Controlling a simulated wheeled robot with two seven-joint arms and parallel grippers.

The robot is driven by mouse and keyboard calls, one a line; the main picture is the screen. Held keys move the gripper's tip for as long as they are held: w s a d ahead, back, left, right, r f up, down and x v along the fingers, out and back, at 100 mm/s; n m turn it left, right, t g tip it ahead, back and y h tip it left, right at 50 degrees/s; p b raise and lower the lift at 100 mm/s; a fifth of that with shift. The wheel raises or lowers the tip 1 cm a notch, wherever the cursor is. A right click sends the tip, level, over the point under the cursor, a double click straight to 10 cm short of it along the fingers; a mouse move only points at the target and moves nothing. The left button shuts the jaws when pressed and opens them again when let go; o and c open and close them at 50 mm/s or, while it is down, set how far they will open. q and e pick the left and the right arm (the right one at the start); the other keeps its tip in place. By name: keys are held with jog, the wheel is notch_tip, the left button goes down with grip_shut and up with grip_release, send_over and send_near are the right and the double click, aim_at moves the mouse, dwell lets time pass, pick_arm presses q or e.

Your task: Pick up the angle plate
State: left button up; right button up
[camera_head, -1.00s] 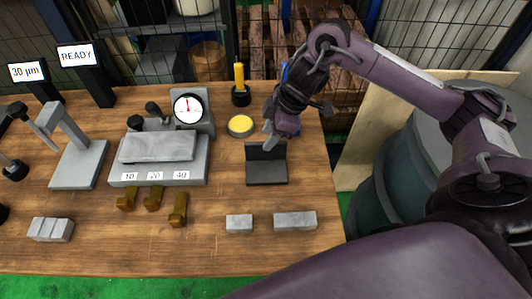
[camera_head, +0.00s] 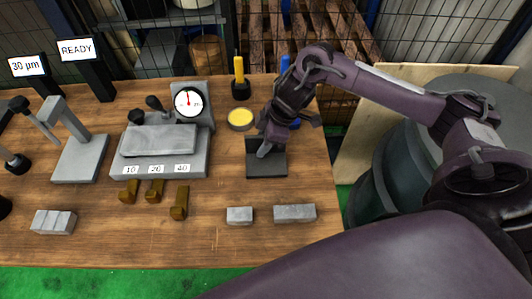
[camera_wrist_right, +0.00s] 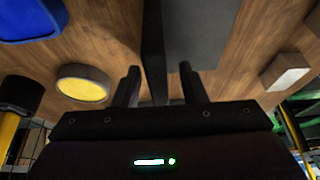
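The angle plate (camera_head: 267,170) is a dark grey L-shaped block on the right part of the wooden table, with a flat base and an upright wall at the back. In the right wrist view its upright wall (camera_wrist_right: 153,45) shows edge-on and its base (camera_wrist_right: 205,30) spreads to the right. My right gripper (camera_head: 263,151) is over the upright wall. In the wrist view the right gripper (camera_wrist_right: 161,82) is open, one finger on each side of the wall, with gaps visible. My left gripper is not in view.
A yellow-topped round tin (camera_head: 240,118) and a yellow-handled tool (camera_head: 239,80) stand behind and left. A blue object (camera_wrist_right: 28,20) is also near. Two grey blocks (camera_head: 239,215) (camera_head: 295,213) lie in front. A dial gauge fixture (camera_head: 160,165) stands left.

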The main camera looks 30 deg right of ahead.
jog(key=shift+f, duration=0.2)
dwell(0.3)
grip_shut()
dwell(1.1)
jog(key=shift+w+r, duration=0.15)
